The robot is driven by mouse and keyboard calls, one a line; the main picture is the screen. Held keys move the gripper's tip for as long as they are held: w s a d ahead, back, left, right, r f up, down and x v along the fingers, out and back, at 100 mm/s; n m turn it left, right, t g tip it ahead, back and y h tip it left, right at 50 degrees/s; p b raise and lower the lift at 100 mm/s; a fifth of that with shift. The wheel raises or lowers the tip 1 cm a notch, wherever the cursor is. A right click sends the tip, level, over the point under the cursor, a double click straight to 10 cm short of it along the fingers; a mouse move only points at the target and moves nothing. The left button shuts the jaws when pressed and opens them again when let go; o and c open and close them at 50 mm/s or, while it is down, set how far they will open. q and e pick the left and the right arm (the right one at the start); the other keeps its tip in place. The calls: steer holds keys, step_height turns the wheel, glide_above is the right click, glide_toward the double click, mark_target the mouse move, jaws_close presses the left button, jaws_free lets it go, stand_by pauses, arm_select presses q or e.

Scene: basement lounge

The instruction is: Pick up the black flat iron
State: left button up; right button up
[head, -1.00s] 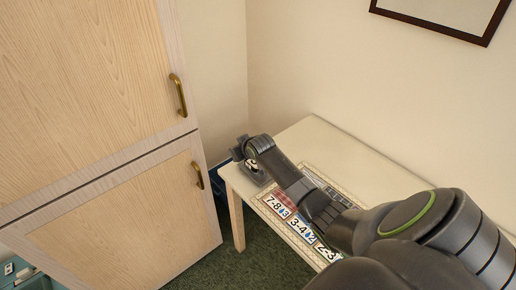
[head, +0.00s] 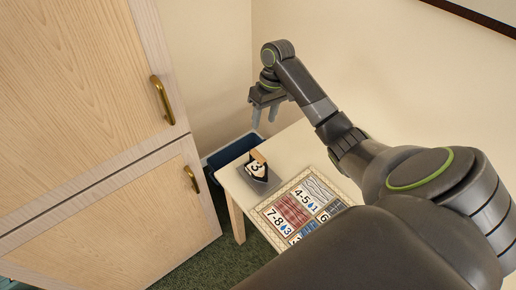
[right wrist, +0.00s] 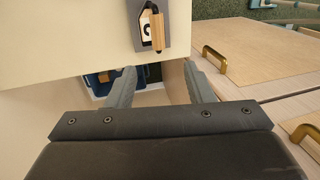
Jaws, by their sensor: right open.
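In the right wrist view the iron (right wrist: 147,26) shows near the top centre, beyond the fingertips. My right gripper (head: 264,121) is open and empty, with its fingers pointing down, above and apart from the iron; its fingers also show in the right wrist view (right wrist: 159,70). My left gripper is not in view.
A patterned board with numbered panels (head: 296,207) lies on the table beside the tray. A blue bin (head: 213,157) stands on the floor past the table's end. A wooden cabinet (head: 85,120) with brass handles is close on the left. Walls stand behind the table.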

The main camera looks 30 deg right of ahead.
mark_target(258, 153)
steer(key=f+b, duration=0.3)
steer(key=a+f+b, duration=0.1)
steer(key=f+b, duration=0.2)
steer(key=f, duration=0.1)
steer(key=a+f+b, duration=0.1)
steer(key=f+b, duration=0.2)
steer(key=f, duration=0.1)
steer(key=shift+f, duration=0.15)
steer(key=f+b, duration=0.3)
steer(key=shift+s+a+f, duration=0.1)
steer(key=shift+a, duration=0.1)
steer(key=shift+a+f, duration=0.15)
steer(key=shift+f, duration=0.7)
steer(key=shift+c, duration=0.5)
steer(key=shift+r, duration=0.1)
jaws_close()
